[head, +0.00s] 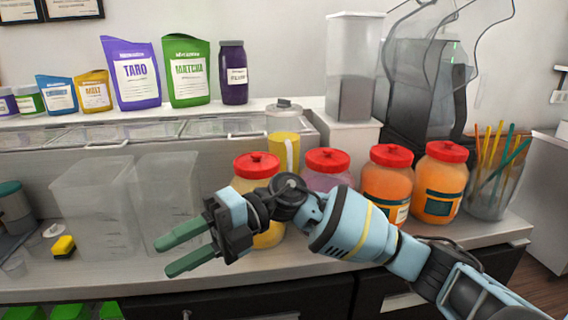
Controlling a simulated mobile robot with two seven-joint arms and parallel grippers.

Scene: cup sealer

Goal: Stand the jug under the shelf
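Two clear, empty jug-like containers stand upright side by side on the counter at left: one (92,215) at the far left, the other (165,185) just right of it. A yellow jug-like vessel (285,152) with a pale handle and grey lid stands behind the red-lidded jars, its lower part hidden. I cannot tell which is the task's jug. The white shelf (60,122) runs above the back of the counter. My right gripper (162,257) is open, its green fingers apart with nothing visible between them, in front of the right clear container. My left gripper is out of view.
Several red-lidded jars (387,187) line the counter, partly behind my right arm. A cup of straws (495,175) stands right. Pouches (134,75) stand on the shelf. The counter's front strip (100,278) is clear.

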